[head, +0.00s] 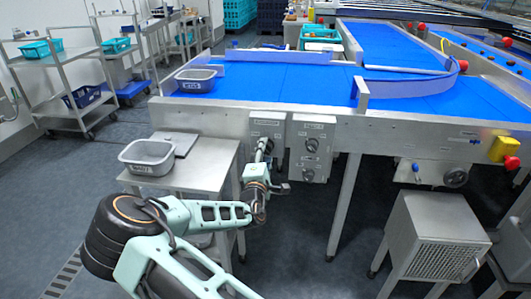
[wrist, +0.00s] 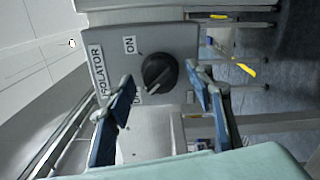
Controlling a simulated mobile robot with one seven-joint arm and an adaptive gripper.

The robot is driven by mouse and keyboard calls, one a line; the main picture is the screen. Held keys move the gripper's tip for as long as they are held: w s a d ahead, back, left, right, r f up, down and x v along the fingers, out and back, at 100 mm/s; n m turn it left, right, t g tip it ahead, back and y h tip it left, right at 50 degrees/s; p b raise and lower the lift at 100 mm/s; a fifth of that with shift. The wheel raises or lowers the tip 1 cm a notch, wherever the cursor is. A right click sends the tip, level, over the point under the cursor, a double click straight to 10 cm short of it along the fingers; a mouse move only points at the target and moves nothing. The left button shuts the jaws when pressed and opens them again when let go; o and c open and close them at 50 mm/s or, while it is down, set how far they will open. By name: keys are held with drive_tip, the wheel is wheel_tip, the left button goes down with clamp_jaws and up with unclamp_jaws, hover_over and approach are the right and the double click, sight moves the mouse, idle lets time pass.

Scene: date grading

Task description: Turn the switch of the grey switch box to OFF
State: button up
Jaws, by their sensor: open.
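The grey switch box (wrist: 182,45) fills the middle of the wrist view, labelled ISOLATOR and ON; another label beside my left finger is partly covered. Its round black switch knob (wrist: 160,73) has a raised grip that looks slanted. I cannot tell which label it points to. My gripper (wrist: 161,78) is open, with one blue-padded finger on each side of the knob, and contact is not clear. In the head view, my gripper (head: 264,149) is at the front of the left grey box (head: 264,122) under the conveyor edge and hides most of its knob.
A second grey box (head: 311,133) with knobs hangs close on the right. A steel table (head: 205,178) with a grey tub (head: 147,157) stands at left. The blue conveyor (head: 275,88) is above, and a steel cabinet (head: 437,237) stands at right.

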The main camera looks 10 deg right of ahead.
drive_tip(key=v, duration=1.1)
